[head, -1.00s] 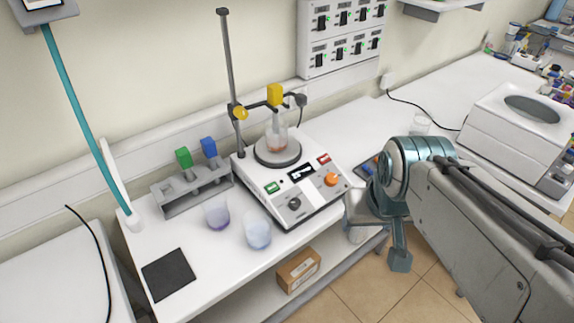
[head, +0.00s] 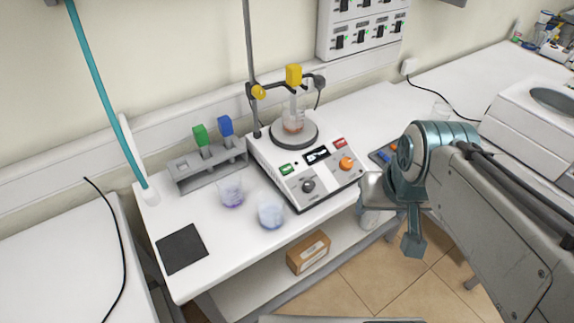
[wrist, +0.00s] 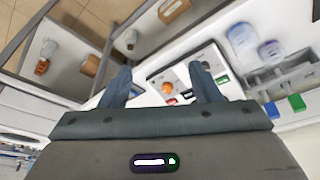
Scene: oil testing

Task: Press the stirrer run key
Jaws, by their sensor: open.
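The stirrer (head: 325,188) is a white box with a round plate on the white bench. A green key (head: 287,169) is on its panel's left and a red key (head: 339,142) at the upper right; their labels are too small to read. An orange knob (head: 346,163) and a grey knob (head: 308,186) are also on the panel. My gripper (wrist: 160,76) is open and empty in the wrist view, its fingertips pointing towards the stirrer (wrist: 180,72). The orange knob (wrist: 168,88) shows between the fingers; the right finger covers part of the panel. In the head view my arm stands right of the stirrer.
A glass vessel (head: 293,121) is over the plate beside a clamp stand (head: 250,60). Two beakers (head: 231,190) (head: 271,211) stand left of the stirrer. A grey rack (head: 208,168) and a black mat (head: 181,249) are further left. A box (head: 308,252) is on the lower shelf.

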